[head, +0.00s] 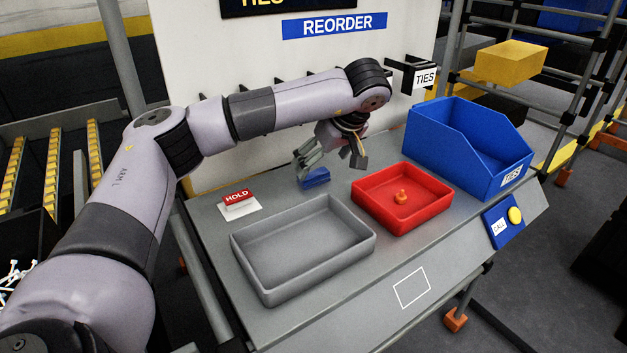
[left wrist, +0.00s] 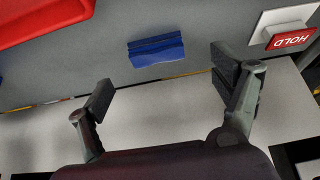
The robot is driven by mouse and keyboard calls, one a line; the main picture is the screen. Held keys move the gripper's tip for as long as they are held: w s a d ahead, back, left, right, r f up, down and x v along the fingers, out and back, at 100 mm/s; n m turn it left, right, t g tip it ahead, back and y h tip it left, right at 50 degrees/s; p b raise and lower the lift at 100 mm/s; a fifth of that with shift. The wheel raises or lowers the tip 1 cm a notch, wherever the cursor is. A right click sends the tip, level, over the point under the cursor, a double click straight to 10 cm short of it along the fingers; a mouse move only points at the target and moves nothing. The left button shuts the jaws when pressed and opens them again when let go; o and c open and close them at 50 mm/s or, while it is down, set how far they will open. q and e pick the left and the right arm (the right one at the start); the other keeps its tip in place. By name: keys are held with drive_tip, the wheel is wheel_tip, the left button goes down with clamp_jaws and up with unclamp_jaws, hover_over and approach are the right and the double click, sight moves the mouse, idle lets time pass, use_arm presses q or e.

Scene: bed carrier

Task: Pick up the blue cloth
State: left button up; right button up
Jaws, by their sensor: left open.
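The blue cloth (head: 316,178) is a small folded piece lying on the grey bench behind the trays. My left gripper (head: 330,157) is open and empty, above and just behind the cloth in the head view. Its two fingers (left wrist: 165,92) are spread wide in the left wrist view, and the cloth is apart from both. My right gripper is in neither view.
A grey tray (head: 270,285) and a red tray (head: 372,210) holding a small orange piece stand in front of the cloth. A HOLD sign (head: 239,198) is to its left. A blue bin (head: 455,160) stands right. The white panel (head: 190,100) rises behind.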

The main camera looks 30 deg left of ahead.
sight(314, 173)
use_arm(q)
drive_tip(key=x, duration=0.6)
drive_tip(key=shift+w+a+b, duration=0.2)
drive_tip(key=shift+w+b, duration=0.15)
drive_tip(key=shift+b, duration=0.05)
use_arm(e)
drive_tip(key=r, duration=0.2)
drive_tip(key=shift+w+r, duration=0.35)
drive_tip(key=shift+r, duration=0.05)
use_arm(q)
drive_tip(key=c, duration=1)
drive_tip(key=shift+r, duration=0.1)
drive_tip(key=shift+d+r, duration=0.2)
drive_tip(key=shift+r, duration=0.3)
wheel_tip(314, 173, up, 6)
drive_tip(key=p, duration=0.1)
drive_tip(key=s+d, duration=0.2)
drive_tip(key=d, duration=0.4)
drive_tip(key=s+d+p, duration=0.1)
drive_tip(key=s+d, duration=0.2)
drive_tip(key=d, duration=0.3)
drive_tip(key=s+d, duration=0.2)
drive_tip(key=d, duration=0.4)
drive_tip(key=shift+s+d+f, duration=0.1)
drive_tip(key=shift+s, duration=0.25)
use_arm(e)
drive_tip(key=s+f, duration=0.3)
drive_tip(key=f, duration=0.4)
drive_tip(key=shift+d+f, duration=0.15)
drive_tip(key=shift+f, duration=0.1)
